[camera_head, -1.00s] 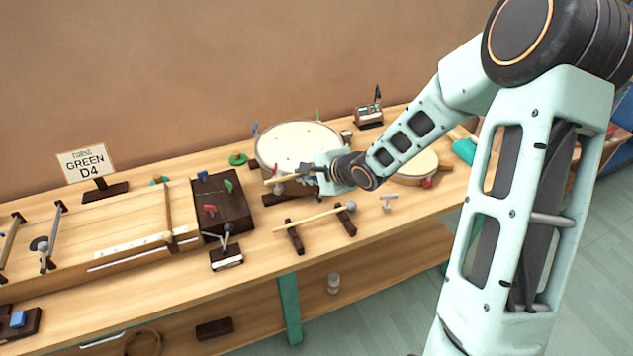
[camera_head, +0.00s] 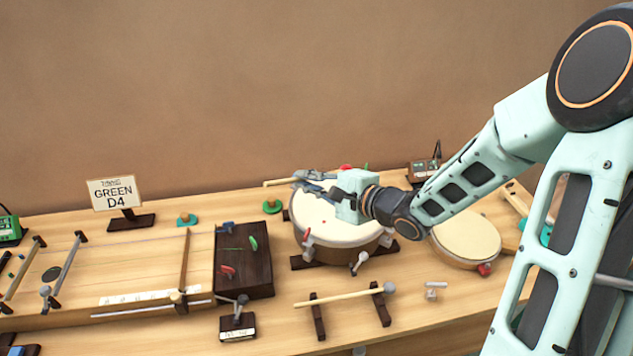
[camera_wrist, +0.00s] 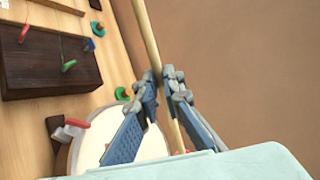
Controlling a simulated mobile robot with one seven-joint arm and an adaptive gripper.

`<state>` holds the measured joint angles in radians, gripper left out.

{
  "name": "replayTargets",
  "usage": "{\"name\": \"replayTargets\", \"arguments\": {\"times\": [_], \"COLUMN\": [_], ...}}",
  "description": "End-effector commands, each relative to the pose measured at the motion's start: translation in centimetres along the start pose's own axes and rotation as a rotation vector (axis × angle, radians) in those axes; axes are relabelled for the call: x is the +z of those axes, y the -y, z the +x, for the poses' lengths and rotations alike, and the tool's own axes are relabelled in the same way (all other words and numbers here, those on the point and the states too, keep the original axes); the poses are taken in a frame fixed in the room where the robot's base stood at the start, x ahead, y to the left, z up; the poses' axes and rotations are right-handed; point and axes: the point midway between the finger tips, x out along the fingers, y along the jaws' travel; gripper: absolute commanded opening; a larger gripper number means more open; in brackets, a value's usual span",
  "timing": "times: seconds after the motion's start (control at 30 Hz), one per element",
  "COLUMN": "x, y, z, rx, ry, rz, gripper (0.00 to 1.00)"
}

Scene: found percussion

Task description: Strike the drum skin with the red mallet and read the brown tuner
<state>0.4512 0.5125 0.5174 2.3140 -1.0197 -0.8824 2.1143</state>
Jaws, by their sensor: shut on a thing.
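My gripper (camera_head: 315,182) is shut on the wooden stick of a mallet (camera_head: 278,183), above the back of the large drum. A red shape (camera_head: 346,167) just behind the gripper looks like the mallet's head. In the wrist view the stick (camera_wrist: 148,35) passes between the fingers (camera_wrist: 160,95). The large drum's cream skin (camera_head: 335,222) has a small red mark and is partly hidden by my gripper. A small boxy device with an upright rod (camera_head: 424,166) stands behind it at right, perhaps the tuner; its reading is too small to tell.
A smaller drum (camera_head: 467,236) stands at right. A second mallet (camera_head: 345,297) lies on a dark rack in front. A dark block with coloured pegs (camera_head: 243,272) and a stringed board (camera_head: 130,270) fill the left. A sign (camera_head: 113,193) reads GREEN D4.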

Motion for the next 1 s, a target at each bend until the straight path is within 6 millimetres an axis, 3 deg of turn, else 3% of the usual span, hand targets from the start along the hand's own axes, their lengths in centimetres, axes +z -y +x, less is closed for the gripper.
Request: {"name": "replayTargets", "arguments": {"times": [0.6, 0.7, 1.0], "x": [0.5, -0.4, -1.4], "y": [0.5, -1.9, -4.3], "z": [-0.2, 0.5, 1.3], "rx": [-0.001, 0.000, -0.002], "ry": [0.010, 0.010, 0.009], "rz": [0.002, 0.002, 0.000], "gripper": [0.00, 0.00, 0.00]}}
